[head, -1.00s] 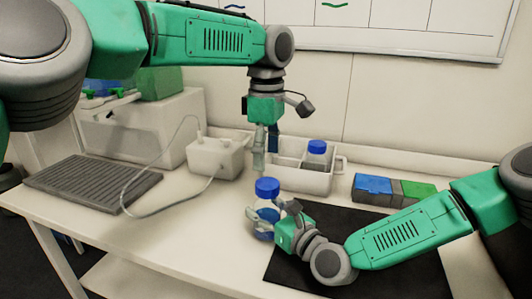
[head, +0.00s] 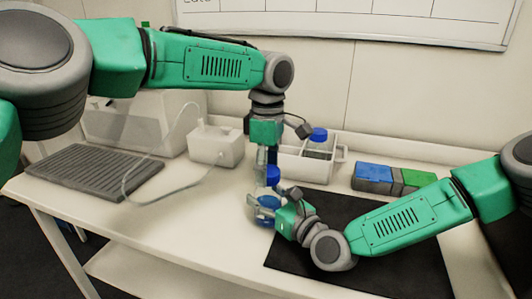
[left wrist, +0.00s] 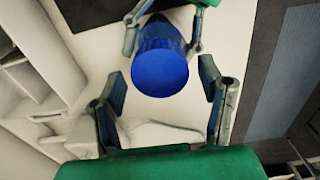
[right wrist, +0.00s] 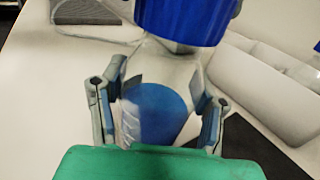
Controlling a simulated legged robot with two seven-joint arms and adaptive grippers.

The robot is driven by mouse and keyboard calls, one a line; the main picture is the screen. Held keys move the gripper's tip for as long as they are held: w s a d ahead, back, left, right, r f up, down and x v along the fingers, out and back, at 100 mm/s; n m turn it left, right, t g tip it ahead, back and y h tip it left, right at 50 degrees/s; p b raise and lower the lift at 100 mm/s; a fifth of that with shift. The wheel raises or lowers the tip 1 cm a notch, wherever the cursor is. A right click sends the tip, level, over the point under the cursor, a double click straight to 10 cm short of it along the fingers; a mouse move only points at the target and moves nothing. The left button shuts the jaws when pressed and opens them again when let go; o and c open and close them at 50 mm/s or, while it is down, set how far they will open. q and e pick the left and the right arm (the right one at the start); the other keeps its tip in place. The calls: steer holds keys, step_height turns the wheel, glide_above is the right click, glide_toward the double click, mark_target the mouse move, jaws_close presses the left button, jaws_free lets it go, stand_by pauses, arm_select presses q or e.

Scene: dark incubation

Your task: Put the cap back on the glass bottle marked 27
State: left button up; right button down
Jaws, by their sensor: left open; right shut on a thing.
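A clear glass bottle (head: 266,207) with blue contents stands at the front middle of the table. My right gripper (right wrist: 160,88) is shut on its body from the side. A blue cap (head: 273,176) is at the top of the bottle, over its neck; I cannot tell whether it is seated. It also shows in the left wrist view (left wrist: 160,72). My left gripper (left wrist: 162,80) points down from above, open, with a finger on either side of the cap and gaps between. No number is legible on the bottle.
A white divided rack (head: 303,169) behind holds another blue-capped bottle (head: 318,138). Blue and green boxes (head: 393,178) lie to its right, a black mat (head: 400,262) in front. A white device (head: 216,144) with a looping tube and a grey ridged pad (head: 95,175) are left.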

arm_select(q)
steer(key=shift+f, duration=0.6)
